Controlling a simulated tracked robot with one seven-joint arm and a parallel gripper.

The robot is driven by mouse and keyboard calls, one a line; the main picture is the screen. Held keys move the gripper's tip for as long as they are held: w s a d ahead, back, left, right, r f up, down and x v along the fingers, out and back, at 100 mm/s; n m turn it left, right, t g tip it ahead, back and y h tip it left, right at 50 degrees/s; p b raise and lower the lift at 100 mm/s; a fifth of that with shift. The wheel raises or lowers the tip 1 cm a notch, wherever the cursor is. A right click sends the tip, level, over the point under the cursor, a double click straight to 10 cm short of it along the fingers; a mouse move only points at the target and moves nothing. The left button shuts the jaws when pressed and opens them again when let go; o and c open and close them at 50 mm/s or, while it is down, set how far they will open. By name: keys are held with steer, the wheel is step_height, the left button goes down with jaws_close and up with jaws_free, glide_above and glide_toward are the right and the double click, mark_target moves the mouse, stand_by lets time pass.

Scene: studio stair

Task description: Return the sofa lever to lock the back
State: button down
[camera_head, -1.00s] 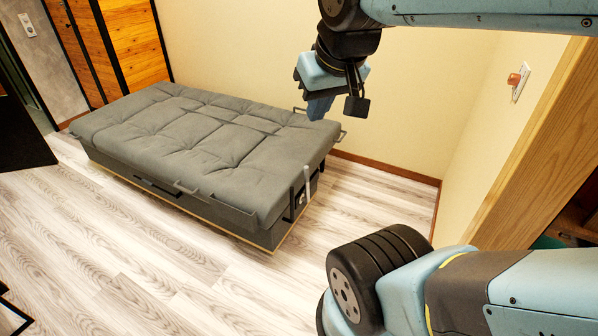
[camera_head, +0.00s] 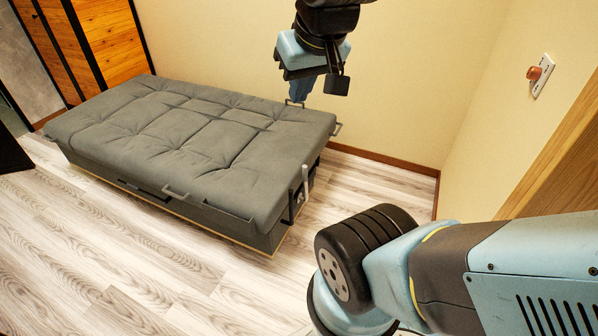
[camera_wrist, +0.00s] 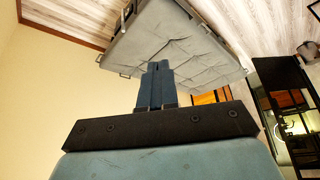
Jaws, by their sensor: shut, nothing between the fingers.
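The grey sofa (camera_head: 190,145) lies flat like a bed, its back folded down, in the head view. A light upright lever (camera_head: 305,180) stands at its near right end, by dark brackets. My gripper (camera_head: 298,95) is shut and empty, pointing down. In the head view it appears over the sofa's far right corner; its height above the sofa is hard to judge. In the wrist view, my gripper's blue fingers (camera_wrist: 157,70) are together, with the grey sofa (camera_wrist: 170,35) beyond them. I cannot make out the lever in the wrist view.
A wooden cabinet (camera_head: 105,40) stands behind the sofa at the left. A cream wall (camera_head: 420,90) runs behind, with a switch plate (camera_head: 541,75) on the right wall. The wooden floor (camera_head: 140,270) in front of the sofa is clear.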

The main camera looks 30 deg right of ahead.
steer(key=w+d+f+m+g+y, duration=0.35)
steer(key=w+f+m, duration=0.45)
steer(key=w, duration=0.5)
steer(key=w+d+f+m+g+y, duration=0.2)
steer(key=w+d+f+m+y, duration=0.15)
steer(key=w+f+m, duration=0.6)
steer(key=w+d+f+m+t+y, duration=0.25)
steer(key=w+d+f+m, duration=0.2)
steer(key=f, duration=0.55)
steer(key=w+d+f+m+t+y, duration=0.2)
steer(key=w+d+f+m+t, duration=0.25)
steer(key=f, duration=0.65)
steer(key=w+d+f+m+t+y, duration=0.1)
steer(key=w+d+f+m+y, duration=0.15)
steer(key=d+f+m, duration=0.6)
steer(key=s+d+f+m+t+h, duration=0.2)
steer(key=f+m+t+h, duration=0.4)
steer(key=f, duration=0.6)
steer(key=s+d+f+m+t+h, duration=0.1)
steer(key=s+d+f+m+t, duration=0.15)
steer(key=f+m, duration=0.75)
steer(key=w+a+f+n, duration=0.1)
steer(key=w+f+n, duration=0.1)
steer(key=w, duration=1.1)
steer(key=shift+a+t+h, duration=0.3)
steer(key=shift+h, duration=0.1)
